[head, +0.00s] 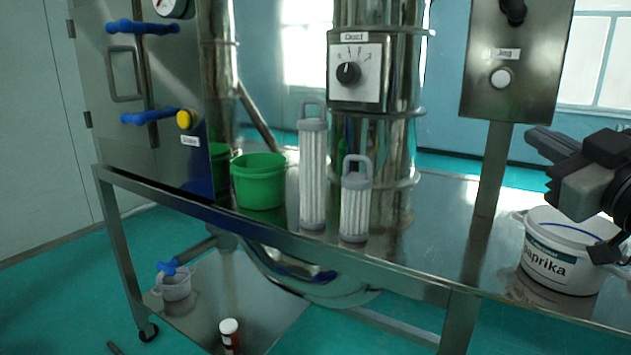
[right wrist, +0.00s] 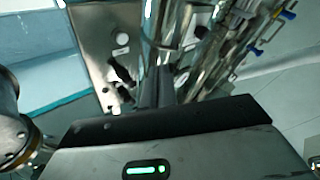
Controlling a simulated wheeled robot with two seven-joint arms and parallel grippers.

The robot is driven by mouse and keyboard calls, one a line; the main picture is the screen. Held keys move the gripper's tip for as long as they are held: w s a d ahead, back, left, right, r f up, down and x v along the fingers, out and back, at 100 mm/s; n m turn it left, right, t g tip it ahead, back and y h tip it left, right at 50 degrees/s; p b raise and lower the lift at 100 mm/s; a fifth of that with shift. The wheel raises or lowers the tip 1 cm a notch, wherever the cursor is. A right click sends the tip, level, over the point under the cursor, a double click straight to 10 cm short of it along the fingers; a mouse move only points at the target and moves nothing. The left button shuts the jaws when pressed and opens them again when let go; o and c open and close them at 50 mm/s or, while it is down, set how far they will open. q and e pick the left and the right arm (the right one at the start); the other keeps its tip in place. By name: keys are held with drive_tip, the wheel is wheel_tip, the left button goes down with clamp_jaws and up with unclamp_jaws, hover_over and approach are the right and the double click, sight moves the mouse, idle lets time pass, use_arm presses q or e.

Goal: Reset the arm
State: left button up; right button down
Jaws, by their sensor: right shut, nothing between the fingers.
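My right gripper (head: 542,146) comes in at the right edge of the head view, raised above the white Paprika bucket (head: 545,265) on the steel table. Its fingers point left and are shut with nothing between them. Part of the bucket is hidden behind my arm. My left gripper is in neither view.
The Jog panel (head: 515,55) stands left of my right gripper. Two filters (head: 313,175) (head: 355,205) and a green bucket (head: 260,185) stand on the table by the Duct column (head: 372,130). A steel cabinet (head: 135,95) is at left. A red jar (head: 230,338) stands below.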

drive_tip(key=s+a+f+m+g, duration=0.1)
drive_tip(key=a+f+m+g, duration=0.15)
drive_tip(key=f, duration=1.25)
drive_tip(key=s+a+f+m+g, duration=0.1)
drive_tip(key=a+f+g, duration=0.25)
drive_tip(key=f, duration=1.05)
drive_tip(key=s+a+f+g, duration=0.1)
drive_tip(key=s+a+f, duration=0.3)
drive_tip(key=s+f, duration=0.4)
drive_tip(key=s+a+f+m+g, duration=0.1)
drive_tip(key=s+a+f+g, duration=0.1)
drive_tip(key=s+a+f, duration=0.3)
drive_tip(key=s+f, duration=0.3)
drive_tip(key=f, duration=0.3)
drive_tip(key=shift+s+f+h, duration=0.15)
drive_tip(key=shift+s+h, duration=0.05)
drive_tip(key=shift+h, duration=0.2)
drive_tip(key=shift+d+m, duration=0.15)
drive_tip(key=shift+m, duration=0.2)
